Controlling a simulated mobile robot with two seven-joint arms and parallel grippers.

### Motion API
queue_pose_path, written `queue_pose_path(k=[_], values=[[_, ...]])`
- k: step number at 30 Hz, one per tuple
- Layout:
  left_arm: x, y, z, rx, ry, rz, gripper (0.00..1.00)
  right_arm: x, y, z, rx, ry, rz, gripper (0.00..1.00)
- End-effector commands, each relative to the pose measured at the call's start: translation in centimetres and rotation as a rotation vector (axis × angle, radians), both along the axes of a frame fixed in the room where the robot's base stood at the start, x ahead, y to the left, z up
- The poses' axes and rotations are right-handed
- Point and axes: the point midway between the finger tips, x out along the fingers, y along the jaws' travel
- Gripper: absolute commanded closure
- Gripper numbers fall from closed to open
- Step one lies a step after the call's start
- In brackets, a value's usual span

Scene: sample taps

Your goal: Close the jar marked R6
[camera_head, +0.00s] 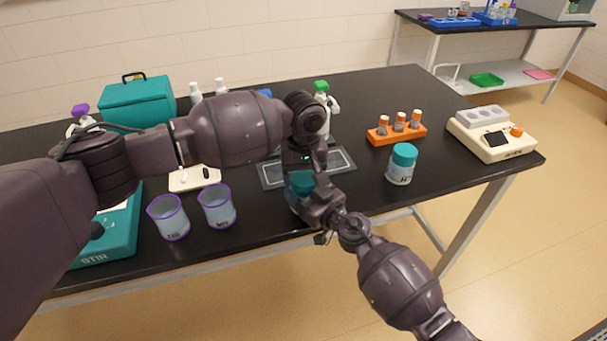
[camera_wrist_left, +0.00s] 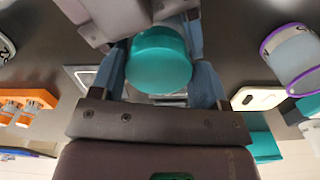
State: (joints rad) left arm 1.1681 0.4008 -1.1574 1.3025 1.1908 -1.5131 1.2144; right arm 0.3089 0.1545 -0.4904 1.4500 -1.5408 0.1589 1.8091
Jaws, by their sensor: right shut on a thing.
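A jar with a teal lid (camera_head: 302,182) stands at the front of the dark mat, partly hidden by both grippers; its label is not visible. My left gripper (camera_head: 303,170) is above it. In the left wrist view its lid (camera_wrist_left: 158,60) lies between the two blue-grey fingers of my left gripper (camera_wrist_left: 160,75), which are spread on either side. My right gripper (camera_head: 312,200) is shut on the jar's body from the front right. A second teal-lidded jar (camera_head: 401,163) stands to the right, its mark too small to read.
Two purple-rimmed beakers (camera_head: 218,207) stand left of the mat (camera_head: 341,162). An orange rack (camera_head: 397,132) with capped vials and a cream device (camera_head: 492,135) are at the right. A teal stirrer (camera_head: 105,238) is at the left. The table's front edge is close to the grippers.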

Motion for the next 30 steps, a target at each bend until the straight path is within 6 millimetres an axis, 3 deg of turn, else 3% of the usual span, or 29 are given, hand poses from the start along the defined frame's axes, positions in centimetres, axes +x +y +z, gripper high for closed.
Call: queue_pose_path(k=[1,4,16,30], values=[[0.0,0.0,0.0,0.000,0.000,0.001,0.23,0.0,-0.1,0.0,0.000,0.000,-0.001,0.98],[0.0,0.0,0.0,0.000,0.000,0.001,0.10,0.0,0.0,0.0,0.000,0.000,0.000,0.98],[-0.1,-0.2,0.4,-0.006,-0.001,-0.002,0.10,-0.1,0.2,0.1,0.001,-0.001,0.006,0.98],[0.0,-0.1,4.6,-0.002,0.000,0.001,0.10,-0.1,0.1,0.0,0.000,0.000,0.003,0.98]])
